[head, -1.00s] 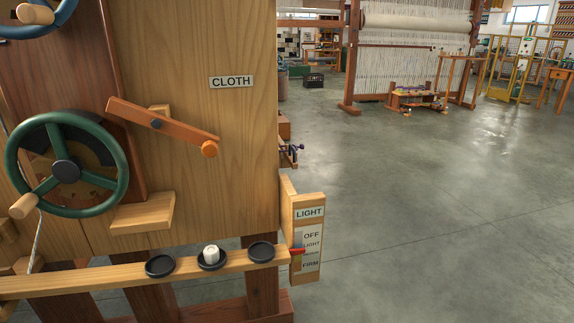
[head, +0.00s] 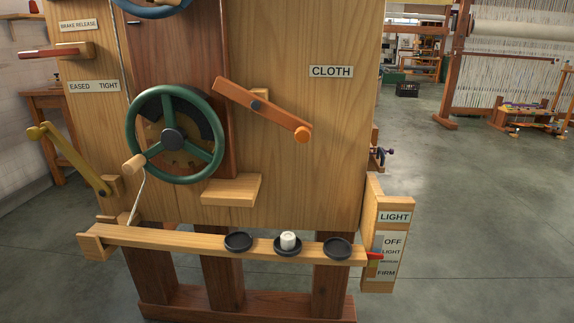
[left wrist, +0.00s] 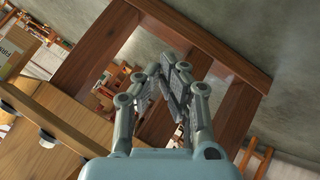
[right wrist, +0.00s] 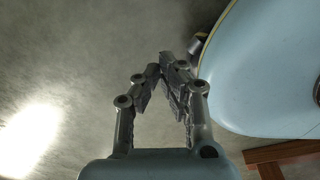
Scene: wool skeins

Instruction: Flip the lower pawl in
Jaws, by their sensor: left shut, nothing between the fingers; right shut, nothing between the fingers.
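Toothed detail behind the wheel's spokes is partly hidden, and I see no contact with the pawl. My left gripper (left wrist: 172,72) is shut and empty in the left wrist view, with wooden framing behind it. My right gripper (right wrist: 165,68) is shut and empty over bare floor. Neither shows in the head view.
A wooden ledge (head: 232,188) juts out below the pawl. Lower, a long beam (head: 190,241) carries black dishes and a white weight, ending at a scale board (head: 385,275). A yellow lever (head: 68,160) sticks out at left. Open floor lies to the right.

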